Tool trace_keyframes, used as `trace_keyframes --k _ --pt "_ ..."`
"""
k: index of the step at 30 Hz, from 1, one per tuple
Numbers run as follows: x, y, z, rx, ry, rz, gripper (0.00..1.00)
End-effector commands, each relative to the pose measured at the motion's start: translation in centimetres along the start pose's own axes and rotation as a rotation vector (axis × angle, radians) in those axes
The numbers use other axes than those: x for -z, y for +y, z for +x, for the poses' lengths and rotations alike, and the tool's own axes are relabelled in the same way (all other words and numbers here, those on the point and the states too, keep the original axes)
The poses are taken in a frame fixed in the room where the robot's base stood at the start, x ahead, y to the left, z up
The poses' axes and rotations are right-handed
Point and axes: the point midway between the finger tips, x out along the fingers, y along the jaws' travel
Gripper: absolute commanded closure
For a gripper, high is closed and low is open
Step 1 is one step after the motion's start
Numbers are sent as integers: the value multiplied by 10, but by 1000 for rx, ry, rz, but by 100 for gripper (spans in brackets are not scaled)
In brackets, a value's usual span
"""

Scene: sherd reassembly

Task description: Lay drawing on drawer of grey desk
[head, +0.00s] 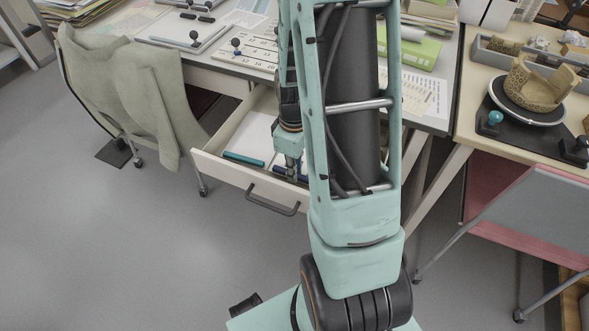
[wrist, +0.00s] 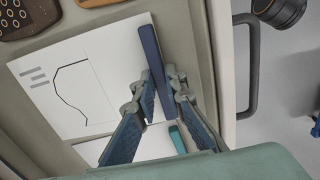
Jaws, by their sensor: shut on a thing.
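The drawing (wrist: 75,85) is a white sheet with a black curved outline, a thin vertical line and grey text bars. A dark blue bar (wrist: 149,50) runs along its right edge. My gripper (wrist: 160,85) is shut on this blue bar, one finger on each side. In the head view my gripper (head: 291,172) is low inside the open drawer (head: 229,171) of the grey desk (head: 222,70), partly hidden by my arm. The drawing lies flat over the drawer floor; I cannot tell whether it touches it.
A teal bar (head: 243,159) lies in the drawer by a white sheet; the bar also shows in the wrist view (wrist: 177,139). The drawer's dark handle (head: 272,199) faces front. A chair (head: 150,90) with a draped cloth stands left, a pink-seated chair (head: 530,215) right. Floor in front is clear.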

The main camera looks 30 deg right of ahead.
Motion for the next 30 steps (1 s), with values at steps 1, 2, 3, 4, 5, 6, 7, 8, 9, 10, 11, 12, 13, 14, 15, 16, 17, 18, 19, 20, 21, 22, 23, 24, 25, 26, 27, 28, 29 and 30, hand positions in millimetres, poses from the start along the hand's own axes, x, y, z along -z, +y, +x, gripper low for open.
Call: trace_keyframes --k 1,2,3,4,5,6,7,8,9,10,11,12,13,14,15,16,17,18,19,20,21,22,23,24,25,26,27,28,29,30 --pt "0 0 1 0 0 1 100" --pt "0 0 2 0 0 1 100" --pt "0 0 2 0 0 1 100" --pt "0 0 1 0 0 1 100" --pt "0 0 1 0 0 1 100" --pt "0 0 1 0 0 1 100" --pt "0 0 1 0 0 0 100" --pt "0 0 1 0 0 0 100" --pt "0 0 1 0 0 0 100" --pt "0 0 1 0 0 0 100" --pt "0 0 1 0 0 0 100" --pt "0 0 1 0 0 0 100" --pt "0 0 1 0 0 0 100" --pt "0 0 1 0 0 0 100" --pt "0 0 2 0 0 0 100" --pt "0 0 2 0 0 0 100" --pt "0 0 3 0 0 0 100" --pt "0 0 3 0 0 0 100" --pt "0 0 4 0 0 0 100" --pt "0 0 5 0 0 0 100" --pt "0 0 6 0 0 0 100" --pt "0 0 6 0 0 0 100" --pt "0 0 7 0 0 0 100" --pt "0 0 8 0 0 -1 100" --pt "0 0 8 0 0 -1 100" --pt "0 0 8 0 0 -1 100" --pt "0 0 8 0 0 -1 100" --pt "0 0 8 0 0 -1 100" --pt "0 0 7 0 0 -1 100" --pt "0 0 7 0 0 -1 100"
